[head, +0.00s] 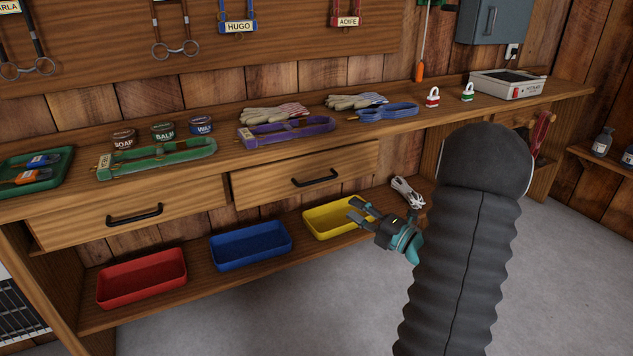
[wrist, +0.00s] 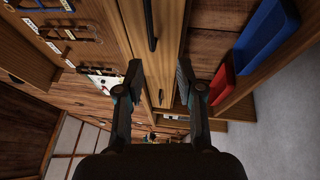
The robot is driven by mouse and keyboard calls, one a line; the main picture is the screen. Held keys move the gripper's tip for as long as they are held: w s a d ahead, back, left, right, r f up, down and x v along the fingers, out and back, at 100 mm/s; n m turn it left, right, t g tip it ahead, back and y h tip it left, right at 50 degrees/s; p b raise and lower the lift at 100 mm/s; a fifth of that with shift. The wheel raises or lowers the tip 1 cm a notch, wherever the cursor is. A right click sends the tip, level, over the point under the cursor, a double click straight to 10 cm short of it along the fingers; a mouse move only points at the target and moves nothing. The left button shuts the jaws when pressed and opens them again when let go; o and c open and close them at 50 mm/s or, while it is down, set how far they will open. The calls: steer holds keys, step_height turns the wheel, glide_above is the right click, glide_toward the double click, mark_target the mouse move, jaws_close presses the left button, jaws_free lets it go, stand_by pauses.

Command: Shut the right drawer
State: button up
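The right drawer (head: 278,185) is a pale wooden front with a black bar handle (head: 315,178), under the bench top. It looks nearly in line with the left drawer (head: 180,205); I cannot tell how far it stands out. My gripper (head: 357,211) is open and empty, pointing left, lower than the right drawer and apart from it, over the yellow tray's right end. In the wrist view my gripper (wrist: 159,76) shows its two fingers spread, with the right drawer's front (wrist: 168,35) and handle (wrist: 151,22) beyond them.
A yellow tray (head: 309,233), blue tray (head: 250,257) and red tray (head: 142,292) sit on the lower shelf. A white cable (head: 408,193) lies behind my gripper. The bench top (head: 330,137) holds halters, gloves and tins. The grey floor (head: 300,310) in front is clear.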

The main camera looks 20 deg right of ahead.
mark_target(315, 181)
steer(key=shift+y, duration=0.3)
steer(key=x, duration=0.4)
steer(key=r+x, duration=0.1)
steer(key=x, duration=0.9)
steer(key=shift+r, duration=0.2)
jaws_close()
